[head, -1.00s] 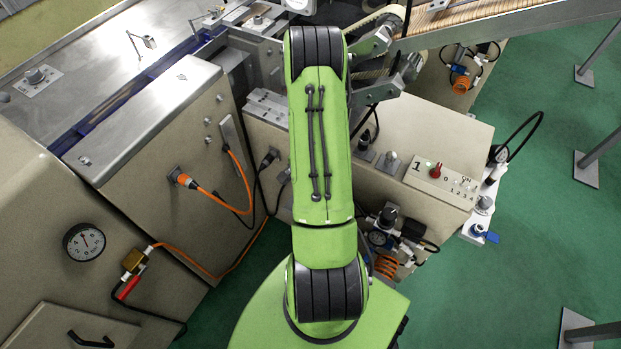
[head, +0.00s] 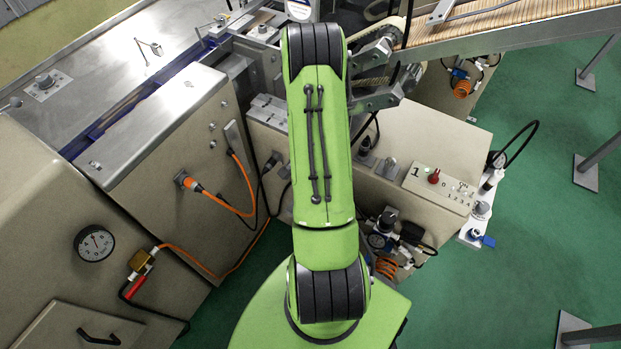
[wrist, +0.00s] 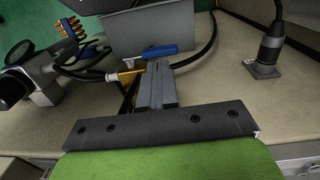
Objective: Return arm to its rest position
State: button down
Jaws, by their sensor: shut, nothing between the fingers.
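My green arm (head: 322,160) fills the middle of the head view, rising from my green base at the bottom, with black ribbed joints at both ends of the visible link. My gripper is hidden behind the arm in the head view. In the wrist view my gripper (wrist: 158,68) has its two grey fingers close together, shut and empty. Past the fingertips are a blue fitting (wrist: 160,51) and a brass fitting (wrist: 126,76). I cannot tell how far they are from the tips.
The beige machine body (head: 165,200) stands left of my arm, with a gauge (head: 94,244) and orange cables. A control box with a red knob (head: 433,177) and a slanted conveyor (head: 510,25) are at the right. Green floor (head: 540,240) is open at the right, among metal posts.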

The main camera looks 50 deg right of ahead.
notch_tip(320, 180, up, 12)
jog(key=p, duration=0.2)
jog(key=shift+f, duration=0.15)
